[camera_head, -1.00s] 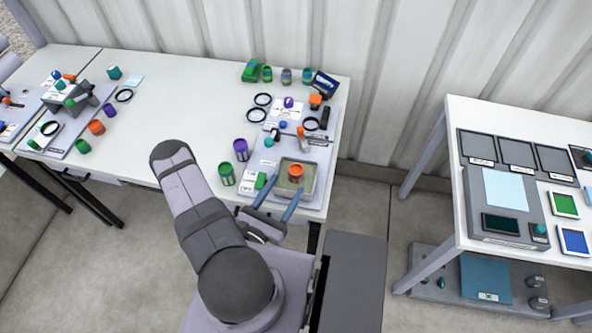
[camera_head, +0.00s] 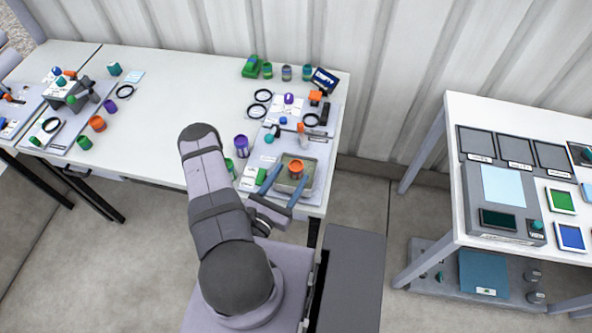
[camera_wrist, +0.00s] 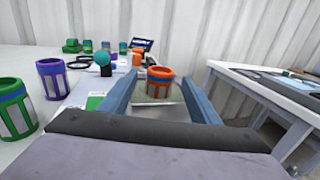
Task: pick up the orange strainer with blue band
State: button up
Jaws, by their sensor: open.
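The orange strainer (camera_head: 296,168) stands upright in a shallow tray (camera_head: 307,184) near the front right of the left table. In the wrist view the orange strainer (camera_wrist: 160,84) shows a band around its middle, between and beyond the finger tips. My gripper (camera_head: 278,186) is open, with one blue finger on each side of the line to the strainer. In the wrist view my gripper (camera_wrist: 152,82) frames the strainer, and the fingers look apart from it. I cannot tell the exact gap.
A purple strainer (camera_head: 241,146) and a green one (camera_head: 230,168) stand left of the tray; both loom at the left in the wrist view. Black rings (camera_head: 262,96) and small parts lie behind. A second table (camera_head: 452,150) stands right, across a gap.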

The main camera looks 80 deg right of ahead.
aim_at(292, 172)
jog(key=x, duration=0.2)
jog(key=shift+s+d, duration=0.2)
jog(key=shift+d, duration=0.2)
jog(key=shift+s+d, duration=0.15)
jog(key=shift+d, duration=0.55)
jog(key=c, duration=1.2)
jog(key=shift+o, duration=0.2)
jog(key=shift+r, duration=0.25)
jog(key=shift+r+b, duration=0.95)
jog(key=shift+r, duration=3.85)
